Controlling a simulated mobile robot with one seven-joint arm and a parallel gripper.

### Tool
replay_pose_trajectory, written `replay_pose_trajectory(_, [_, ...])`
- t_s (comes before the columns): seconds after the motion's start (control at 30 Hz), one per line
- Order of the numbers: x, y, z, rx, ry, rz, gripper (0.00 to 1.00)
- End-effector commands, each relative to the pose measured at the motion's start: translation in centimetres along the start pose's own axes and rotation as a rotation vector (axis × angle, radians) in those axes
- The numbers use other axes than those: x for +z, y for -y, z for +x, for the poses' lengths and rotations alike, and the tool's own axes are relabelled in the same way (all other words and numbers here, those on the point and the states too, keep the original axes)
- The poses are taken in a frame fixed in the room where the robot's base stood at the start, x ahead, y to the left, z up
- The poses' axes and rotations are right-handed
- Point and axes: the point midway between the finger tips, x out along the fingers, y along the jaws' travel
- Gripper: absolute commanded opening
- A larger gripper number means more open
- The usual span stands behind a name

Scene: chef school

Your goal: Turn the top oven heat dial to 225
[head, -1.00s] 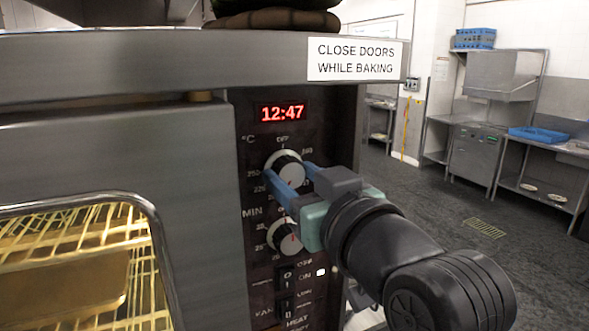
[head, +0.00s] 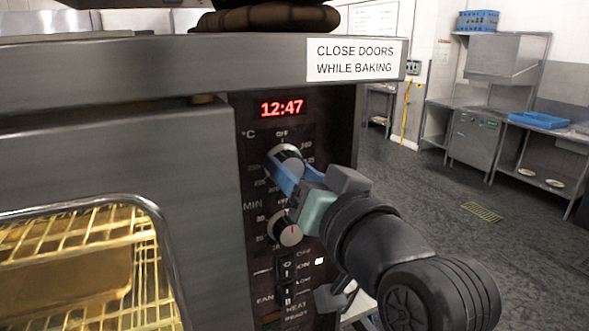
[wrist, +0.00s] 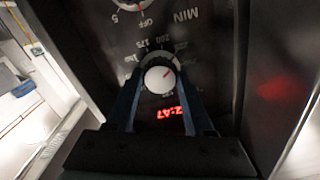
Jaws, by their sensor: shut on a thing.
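The top oven heat dial (head: 289,153), marked °C, is a round knob with a pale face on the dark control panel, below the red 12:47 display. My gripper (head: 285,171) is shut on it, and its blue fingers partly hide it in the head view. In the wrist view, which sees the panel upside down, the dial (wrist: 159,80) sits between the two fingers of my gripper (wrist: 159,87). A red mark on its face points up and right there, roughly towards the 225 label. The exact alignment is hard to read.
The MIN dial (head: 287,231) is just below, with the switches (head: 286,275) under it. The oven door (head: 205,200) with its lit window is to the left. Open floor (head: 440,230) lies to the right, before metal tables with a blue tray (head: 538,120).

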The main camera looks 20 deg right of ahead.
Motion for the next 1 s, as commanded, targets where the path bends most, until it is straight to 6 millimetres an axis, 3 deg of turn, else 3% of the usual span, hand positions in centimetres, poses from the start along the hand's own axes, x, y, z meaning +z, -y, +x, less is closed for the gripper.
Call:
replay_pose_trajectory(0.2, [0.0,0.0,0.0,0.000,0.000,-0.001,0.00])
replay_pose_trajectory(0.23, [0.0,0.0,0.0,0.000,0.000,-0.001,0.54])
replay_pose_trajectory(0.4, [0.0,0.0,0.0,0.000,0.000,-0.001,0.83])
replay_pose_trajectory(0.77, [0.1,-0.1,-0.5,0.000,-0.002,-0.002,0.83])
replay_pose_trajectory(1.0, [0.3,-0.2,-4.7,0.001,-0.007,-0.005,0.83])
